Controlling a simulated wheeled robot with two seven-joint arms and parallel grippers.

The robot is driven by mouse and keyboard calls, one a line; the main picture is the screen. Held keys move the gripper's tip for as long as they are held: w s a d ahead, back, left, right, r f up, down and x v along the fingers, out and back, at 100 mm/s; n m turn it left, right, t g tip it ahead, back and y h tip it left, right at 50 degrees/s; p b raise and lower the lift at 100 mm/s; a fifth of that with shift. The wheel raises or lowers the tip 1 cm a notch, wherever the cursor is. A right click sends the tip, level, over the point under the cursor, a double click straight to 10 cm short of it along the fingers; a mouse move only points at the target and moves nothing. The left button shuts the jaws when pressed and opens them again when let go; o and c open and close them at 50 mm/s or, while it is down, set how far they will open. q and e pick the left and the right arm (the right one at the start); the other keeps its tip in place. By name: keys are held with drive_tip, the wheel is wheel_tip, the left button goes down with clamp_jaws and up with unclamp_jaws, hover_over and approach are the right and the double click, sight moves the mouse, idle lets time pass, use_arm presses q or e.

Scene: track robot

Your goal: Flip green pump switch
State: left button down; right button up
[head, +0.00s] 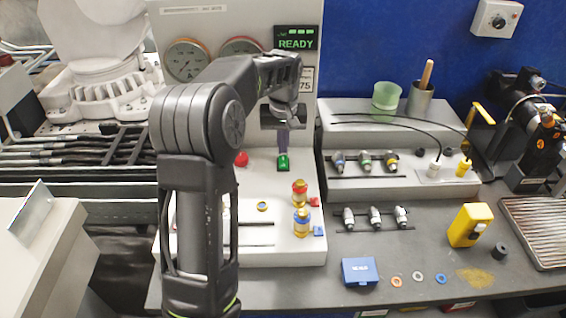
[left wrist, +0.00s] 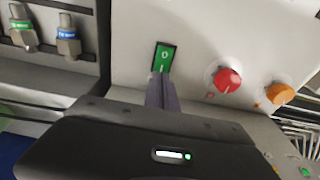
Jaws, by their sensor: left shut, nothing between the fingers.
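The green pump switch (head: 283,164) is a small green rocker in a black frame on the sloped face of the white control panel (head: 262,230). In the left wrist view the green switch (left wrist: 164,57) shows "0" and "I" marks. My left gripper (head: 283,152) is shut and empty, and points down at the switch. In the left wrist view its fingertips (left wrist: 160,78) are at the lower edge of the switch, by the "I" mark; I cannot tell whether they touch. My right gripper is not in view.
A red knob (left wrist: 228,80) and an orange knob (left wrist: 280,94) sit beside the switch. A display (head: 296,38) reads "READY". Brass and red fittings (head: 301,205) stand on the panel's right part. Racked connectors (head: 365,162) and a yellow device (head: 469,225) are further right.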

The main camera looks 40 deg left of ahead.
sight(283, 158)
use_arm(q)
drive_tip(key=shift+f+b, duration=0.65)
drive_tip(key=shift+f, duration=0.4)
idle(0.9)
drive_tip(key=shift+r, duration=0.1)
wheel_tip(283, 158, up, 7)
drive_tip(key=p, duration=0.5)
drive_tip(key=shift+p, duration=0.35)
idle(0.4)
